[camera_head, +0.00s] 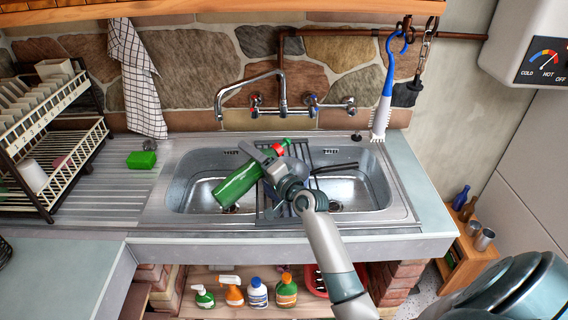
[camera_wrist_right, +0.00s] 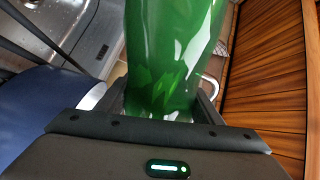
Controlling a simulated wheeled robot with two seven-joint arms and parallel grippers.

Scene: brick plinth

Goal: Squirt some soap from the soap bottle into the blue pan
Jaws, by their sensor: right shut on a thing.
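The green soap bottle (camera_head: 237,186) is tilted above the divider of the sink, its base low at the left and its red cap (camera_head: 284,143) high at the right. My right gripper (camera_head: 262,160) is shut on it; in the right wrist view the translucent green bottle (camera_wrist_right: 175,60) fills the space between the fingers. A dark handle (camera_head: 336,168) lies over the right basin, probably the pan's; the pan's body is mostly hidden behind my arm. A blue surface (camera_wrist_right: 40,125) at the left of the right wrist view is probably the pan. My left gripper is not in view.
The double sink (camera_head: 160,205) has a wall tap (camera_head: 282,95) above its middle. A green sponge (camera_head: 142,159) and a dish rack (camera_head: 50,135) stand at the left. A brush (camera_head: 383,105) hangs at the right. Several bottles (camera_head: 257,292) stand on the shelf below.

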